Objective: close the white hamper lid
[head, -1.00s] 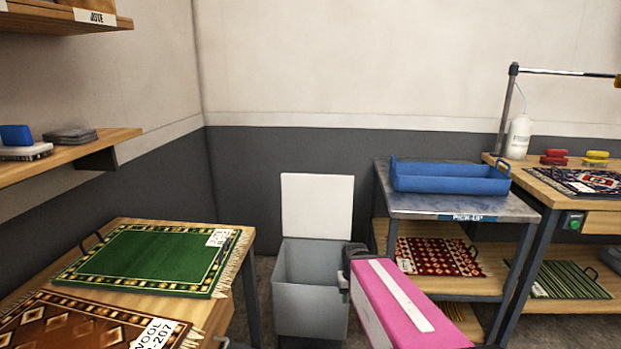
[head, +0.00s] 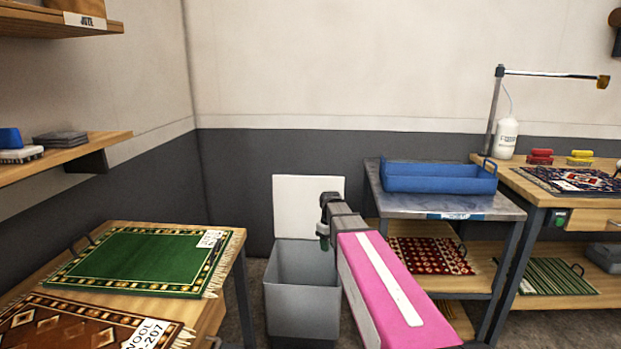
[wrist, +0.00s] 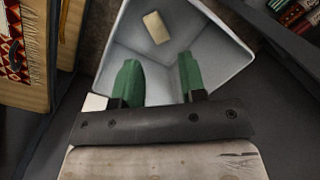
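The white hamper lid (head: 297,206) stands upright, open, at the back of the grey hamper (head: 302,308). The hamper stands on the floor between the rug table and the metal cart. My gripper (head: 324,237) is in front of the lid's right part, above the hamper's opening, and hides some of the lid. In the wrist view the green fingers of my gripper (wrist: 160,78) are apart with nothing between them. They are over the hamper's open inside (wrist: 185,45), where a small tan block (wrist: 156,27) lies.
A wooden table with a green rug (head: 140,261) and a brown rug (head: 85,325) is at the left. A metal cart with a blue tray (head: 440,178) stands close on the hamper's right. A workbench (head: 590,203) is farther right.

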